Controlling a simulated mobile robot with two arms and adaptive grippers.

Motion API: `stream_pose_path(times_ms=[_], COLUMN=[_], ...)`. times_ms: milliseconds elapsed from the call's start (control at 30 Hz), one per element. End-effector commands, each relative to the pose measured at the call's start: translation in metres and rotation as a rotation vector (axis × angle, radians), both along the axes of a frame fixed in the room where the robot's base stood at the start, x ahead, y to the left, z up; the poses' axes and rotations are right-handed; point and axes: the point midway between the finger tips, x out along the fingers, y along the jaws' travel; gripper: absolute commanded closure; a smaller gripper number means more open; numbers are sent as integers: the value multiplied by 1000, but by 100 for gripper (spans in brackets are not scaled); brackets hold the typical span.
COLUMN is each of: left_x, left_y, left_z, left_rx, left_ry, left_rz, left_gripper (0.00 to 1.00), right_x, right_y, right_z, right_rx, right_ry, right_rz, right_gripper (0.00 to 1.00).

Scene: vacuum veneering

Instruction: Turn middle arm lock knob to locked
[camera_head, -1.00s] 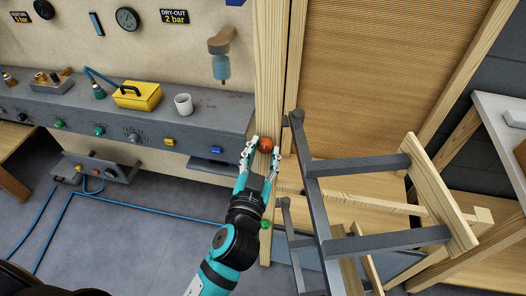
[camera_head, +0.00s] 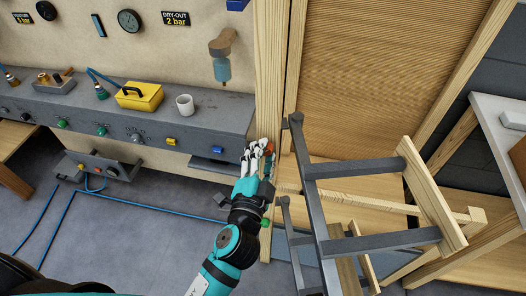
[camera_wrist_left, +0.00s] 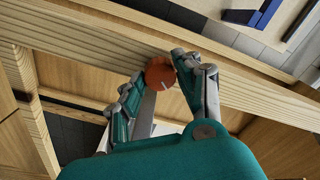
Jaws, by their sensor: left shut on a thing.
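The orange-red lock knob (camera_wrist_left: 160,74) sits on the light wooden post, with a small pale pointer mark on its face in the left wrist view. In the head view only a sliver of the knob (camera_head: 269,147) shows past the fingers. My left gripper (camera_wrist_left: 158,70) is shut on the knob, with one finger on each side. In the head view my left gripper (camera_head: 261,150) is turned so that its fingers look close together and cover most of the knob. My right gripper is not in view.
The wooden post (camera_head: 271,90) stands beside a dark metal frame (camera_head: 321,215) with arms reaching right. A green knob (camera_head: 266,222) is lower on the post. A grey control bench (camera_head: 215,125) with a white mug (camera_head: 184,105) and a yellow box (camera_head: 138,96) stands left.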

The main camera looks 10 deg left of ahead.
Motion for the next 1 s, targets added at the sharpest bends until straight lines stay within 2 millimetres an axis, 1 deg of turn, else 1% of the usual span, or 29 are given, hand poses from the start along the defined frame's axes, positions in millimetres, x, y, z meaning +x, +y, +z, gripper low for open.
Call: stream_pose_path(times_ms=[33, 600, 800, 1000], left_x=[0, 0, 1, 1], left_y=[0, 0, 0, 0], left_z=[3, 3, 3, 2], left_rx=[47, 569, 703, 789], left_ry=[-2, -1, -1, -1], left_rz=[-1, -1, 0, 0], left_gripper=[98, 98, 98, 98], right_x=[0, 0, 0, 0], right_y=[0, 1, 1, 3], right_z=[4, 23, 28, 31], right_rx=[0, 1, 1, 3], right_ry=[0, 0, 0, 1], right_rz=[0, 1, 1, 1], right_gripper=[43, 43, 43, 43])
